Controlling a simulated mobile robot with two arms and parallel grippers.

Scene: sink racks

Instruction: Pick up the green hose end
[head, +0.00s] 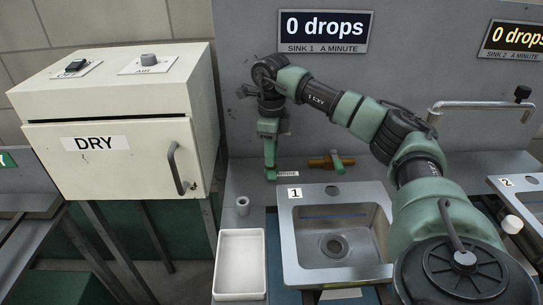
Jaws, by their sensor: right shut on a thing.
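My right gripper (269,136) points down at the back of the counter, left of sink 1, at the end of my green and black arm. It is shut, and a narrow green piece, which looks like the green hose end (270,160), runs straight down below it to about counter height. The jaws and the hose end are small and alike in colour, so I cannot make out where they meet, or whether the lower end touches the counter. A small label reading WHITE (288,174) is just right of that lower end. My left gripper is not in view.
Sink 1 (290,240) has a steel basin with a brass valve (320,162) and green handle behind it. A white tray (241,232) and a small grey ring (243,205) lie to its left. A cream DRY cabinet (110,110) stands left. Sink 2 (525,200) is partly visible right.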

